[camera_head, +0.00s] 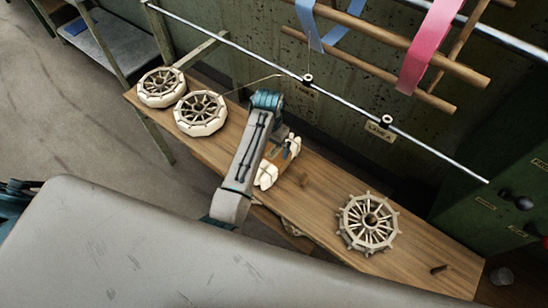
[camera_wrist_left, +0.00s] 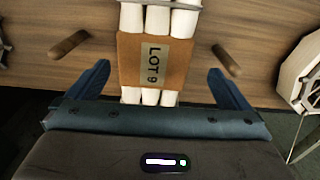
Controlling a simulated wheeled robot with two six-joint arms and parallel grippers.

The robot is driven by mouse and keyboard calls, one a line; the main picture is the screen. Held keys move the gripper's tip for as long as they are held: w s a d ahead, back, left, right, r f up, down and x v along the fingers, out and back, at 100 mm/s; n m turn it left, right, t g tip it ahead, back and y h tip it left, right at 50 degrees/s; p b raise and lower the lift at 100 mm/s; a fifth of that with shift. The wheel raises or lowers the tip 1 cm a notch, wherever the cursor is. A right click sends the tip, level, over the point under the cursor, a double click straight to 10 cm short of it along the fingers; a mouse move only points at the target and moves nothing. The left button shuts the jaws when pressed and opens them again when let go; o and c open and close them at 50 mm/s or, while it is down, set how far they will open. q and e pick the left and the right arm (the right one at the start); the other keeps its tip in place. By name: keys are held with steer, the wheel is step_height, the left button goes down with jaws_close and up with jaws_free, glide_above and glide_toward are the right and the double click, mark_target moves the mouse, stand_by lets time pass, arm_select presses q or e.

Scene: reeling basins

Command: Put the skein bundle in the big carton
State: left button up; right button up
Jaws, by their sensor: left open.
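The skein bundle (camera_head: 266,176) lies on the wooden bench, partly hidden by my left arm in the head view. In the left wrist view the skein bundle (camera_wrist_left: 153,58) shows as white rolls in a brown band with a "LOT 9" label. My left gripper (camera_head: 281,153) is over the bundle. In the left wrist view the left gripper (camera_wrist_left: 159,84) is open, one finger on each side of the bundle, with gaps between. I cannot make out the big carton in either view. My right gripper is not in view.
The bench (camera_head: 320,189) holds two reels (camera_head: 161,87) (camera_head: 201,113) at its left and a spoked wheel (camera_head: 369,222) at its right. A metal rail (camera_head: 430,151) and wooden bars with pink (camera_head: 428,45) and blue ribbons hang above. A green cabinet (camera_head: 495,170) stands right.

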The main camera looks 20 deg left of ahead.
mark_target(274, 151)
arm_select(q)
steer(key=shift+w+d+r, duration=0.15)
steer(key=shift+w+d, duration=0.2)
steer(key=shift+w, duration=0.15)
steer(key=shift+w+d+f, duration=0.1)
steer(key=shift+f, duration=0.1)
step_height(274, 151, down, 5)
steer(key=shift+f, duration=0.1)
steer(key=f, duration=0.1)
steer(key=f+p, duration=0.1)
steer(key=f, duration=0.2)
steer(key=shift+s+f, duration=0.1)
steer(key=shift+s, duration=0.2)
steer(key=shift+f, duration=0.4)
steer(key=shift+c, duration=0.2)
steer(key=shift+w, duration=0.1)
steer(key=c, duration=1.4)
steer(key=shift+r, duration=0.15)
